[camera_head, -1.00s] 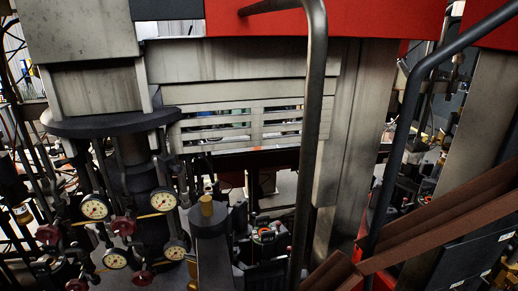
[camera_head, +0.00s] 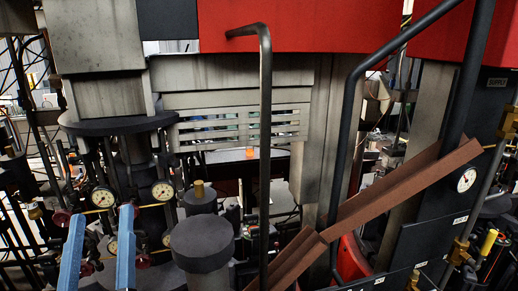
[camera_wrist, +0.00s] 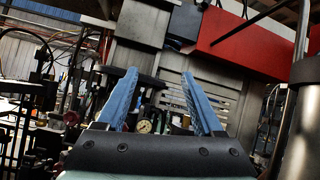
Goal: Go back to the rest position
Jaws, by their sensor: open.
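My gripper (camera_head: 102,210) has two blue fingers that rise from the lower left of the head view, spread apart with nothing between them. In the wrist view the same gripper (camera_wrist: 158,76) is open and empty, pointing toward the machine. The fingers appear clear of the machinery, though the exact distance cannot be told. The rest of the arm is out of view.
Behind the fingers are dial gauges (camera_head: 103,197) and pipes. A dark cylinder (camera_head: 203,243) stands to their right. A dark upright rail (camera_head: 265,160), a rusty brown beam (camera_head: 400,190) and a red panel (camera_head: 300,25) lie farther right.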

